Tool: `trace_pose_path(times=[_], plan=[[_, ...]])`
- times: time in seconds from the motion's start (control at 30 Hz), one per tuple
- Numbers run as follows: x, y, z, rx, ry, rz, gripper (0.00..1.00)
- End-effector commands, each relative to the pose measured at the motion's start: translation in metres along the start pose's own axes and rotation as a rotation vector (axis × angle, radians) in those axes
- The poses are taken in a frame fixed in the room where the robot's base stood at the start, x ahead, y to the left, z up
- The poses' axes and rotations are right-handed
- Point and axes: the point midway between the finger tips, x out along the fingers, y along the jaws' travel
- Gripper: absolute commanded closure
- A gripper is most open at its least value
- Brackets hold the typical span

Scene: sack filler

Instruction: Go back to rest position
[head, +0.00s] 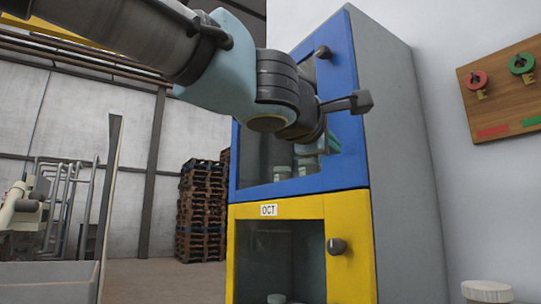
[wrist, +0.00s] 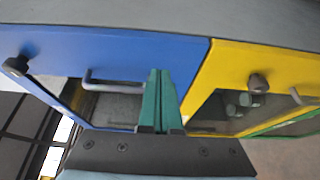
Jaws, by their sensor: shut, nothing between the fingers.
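My gripper (wrist: 160,75) is shut and empty, its two green fingers pressed together in the wrist view. In the head view my arm reaches in from the upper left, and the green fingers (head: 328,143) show partly in front of the blue door (head: 349,88) of a tall grey cabinet (head: 398,130). The blue door also fills the left half of the wrist view (wrist: 120,45). The fingers appear close to this door; I cannot tell whether they touch it.
Below is a yellow door (head: 350,268) with a black knob (head: 337,246) and an OCT label (head: 269,210). Jars (head: 282,173) show behind the upper glass. A wall board (head: 505,88) hangs right. A white-lidded jar (head: 487,291) stands lower right. Pallets (head: 203,210) are stacked behind.

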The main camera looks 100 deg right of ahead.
Motion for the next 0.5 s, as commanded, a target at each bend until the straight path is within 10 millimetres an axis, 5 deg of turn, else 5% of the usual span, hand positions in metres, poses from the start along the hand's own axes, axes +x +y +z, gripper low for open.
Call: trace_pose_path(times=[0.2, 0.5], plan=[[-0.025, -0.001, 0.030, 0.005, 0.000, 0.001, 1.00], [-0.042, 0.000, 0.049, 0.001, 0.002, 0.000, 1.00]])
